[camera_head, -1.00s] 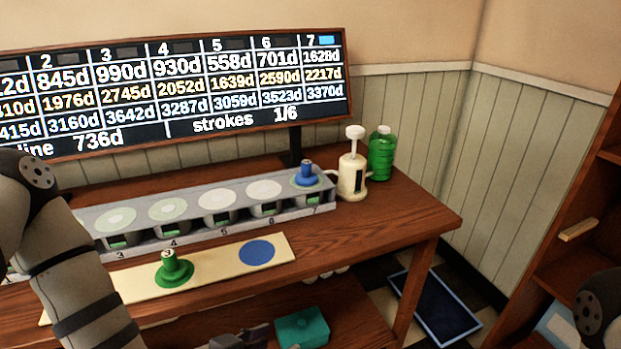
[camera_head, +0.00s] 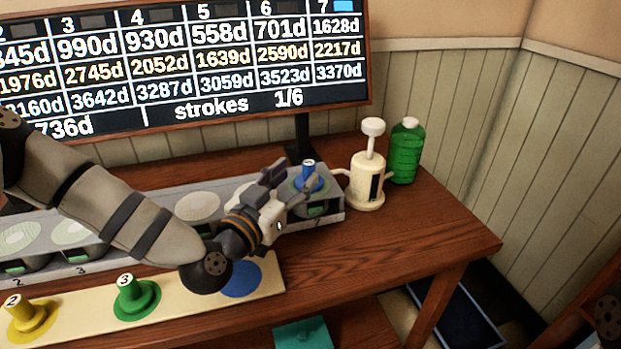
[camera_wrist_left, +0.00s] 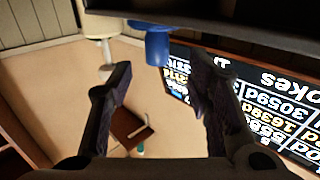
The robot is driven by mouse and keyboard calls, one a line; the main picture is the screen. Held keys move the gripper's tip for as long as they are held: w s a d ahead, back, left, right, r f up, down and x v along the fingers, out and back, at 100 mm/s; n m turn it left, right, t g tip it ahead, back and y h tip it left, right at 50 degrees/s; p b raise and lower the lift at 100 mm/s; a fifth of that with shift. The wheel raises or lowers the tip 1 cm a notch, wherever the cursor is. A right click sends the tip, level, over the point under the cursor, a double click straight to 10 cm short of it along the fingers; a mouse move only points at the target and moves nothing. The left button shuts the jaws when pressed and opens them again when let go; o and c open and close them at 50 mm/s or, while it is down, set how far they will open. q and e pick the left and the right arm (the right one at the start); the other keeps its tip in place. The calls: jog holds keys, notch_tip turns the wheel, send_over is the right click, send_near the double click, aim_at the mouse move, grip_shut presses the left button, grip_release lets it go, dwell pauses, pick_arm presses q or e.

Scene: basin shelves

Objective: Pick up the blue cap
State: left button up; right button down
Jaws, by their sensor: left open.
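The blue cap (camera_head: 309,177) stands upright on the right end of the grey basin rack (camera_head: 330,207), at the last station. My left gripper (camera_head: 294,180) is open and empty, with its fingers close beside the cap on its left and near side. In the left wrist view the blue cap (camera_wrist_left: 157,46) shows beyond and between the two open fingers (camera_wrist_left: 160,85); I cannot tell whether any finger touches it. The cap's lower part is partly hidden by a finger in the head view.
A cream pump dispenser (camera_head: 366,180) and a green bottle (camera_head: 406,152) stand just right of the rack. A cream board (camera_head: 185,296) in front holds a green cap (camera_head: 135,298), a yellow cap (camera_head: 30,318) and a blue disc spot (camera_head: 241,280). A scoreboard (camera_head: 190,70) stands behind.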

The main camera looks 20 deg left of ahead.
aim_at(305, 170)
pick_arm(q)
jog(key=w, duration=0.2)
jog(key=w+d, duration=0.1)
jog(key=w, duration=0.1)
jog(key=shift+w+d+f, duration=0.1)
jog(key=shift+w+f, duration=0.1)
jog(key=shift+w, duration=0.05)
jog(key=shift+w+d+r, duration=0.1)
jog(key=shift+w+d, duration=0.05)
jog(key=shift+w, duration=0.35)
grip_shut()
jog(key=shift+r, duration=0.15)
